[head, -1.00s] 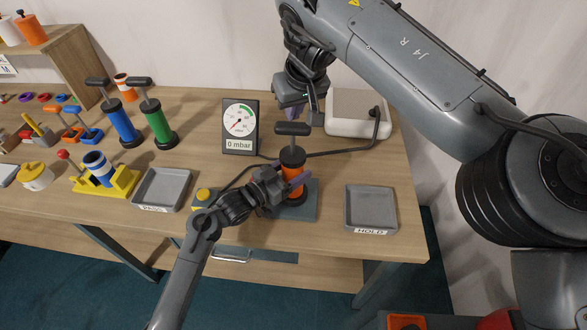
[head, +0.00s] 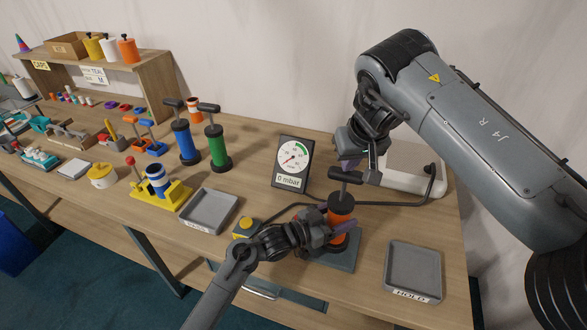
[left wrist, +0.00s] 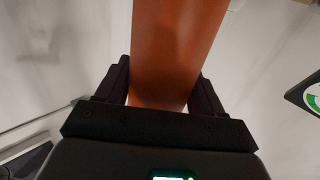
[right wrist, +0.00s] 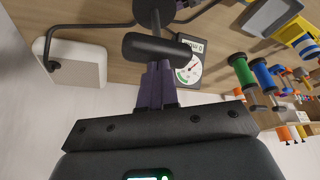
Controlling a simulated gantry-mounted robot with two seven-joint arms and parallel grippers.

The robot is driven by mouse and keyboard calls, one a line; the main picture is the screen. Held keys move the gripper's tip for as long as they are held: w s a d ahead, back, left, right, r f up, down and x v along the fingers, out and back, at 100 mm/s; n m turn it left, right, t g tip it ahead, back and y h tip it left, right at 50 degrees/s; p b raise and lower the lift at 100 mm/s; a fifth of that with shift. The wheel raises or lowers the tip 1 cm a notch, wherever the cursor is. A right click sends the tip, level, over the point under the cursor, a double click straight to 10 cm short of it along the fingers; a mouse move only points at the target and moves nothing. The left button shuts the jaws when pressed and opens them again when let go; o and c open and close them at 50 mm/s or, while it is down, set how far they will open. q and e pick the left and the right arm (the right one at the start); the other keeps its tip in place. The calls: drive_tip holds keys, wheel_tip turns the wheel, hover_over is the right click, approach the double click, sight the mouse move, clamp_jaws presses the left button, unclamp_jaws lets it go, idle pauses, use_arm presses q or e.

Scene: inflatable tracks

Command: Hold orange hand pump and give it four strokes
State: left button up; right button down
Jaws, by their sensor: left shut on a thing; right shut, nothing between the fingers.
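The orange hand pump (head: 340,212) stands upright on a grey base plate (head: 335,260), its dark T-handle (head: 345,175) raised on the rod. My left gripper (head: 328,234) is shut around the pump's orange body, which fills the space between the fingers in the left wrist view (left wrist: 170,50). My right gripper (head: 350,163) is shut and empty, just above and behind the T-handle. In the right wrist view its closed purple fingertips (right wrist: 156,85) point at the handle (right wrist: 158,48); I cannot tell whether they touch it.
A gauge (head: 292,165) reading 0 mbar stands left of the pump. A white box (head: 412,165) with a hose is behind it. Grey trays stand left (head: 209,210) and right (head: 413,271). Blue (head: 184,143) and green (head: 216,147) pumps stand further left.

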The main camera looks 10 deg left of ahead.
sight(349, 176)
drive_tip(key=shift+f, duration=2.9)
drive_tip(key=shift+r, duration=3.5)
drive_tip(key=shift+f, duration=0.1)
drive_tip(key=shift+f, duration=3.4)
drive_tip(key=shift+r, duration=3.55)
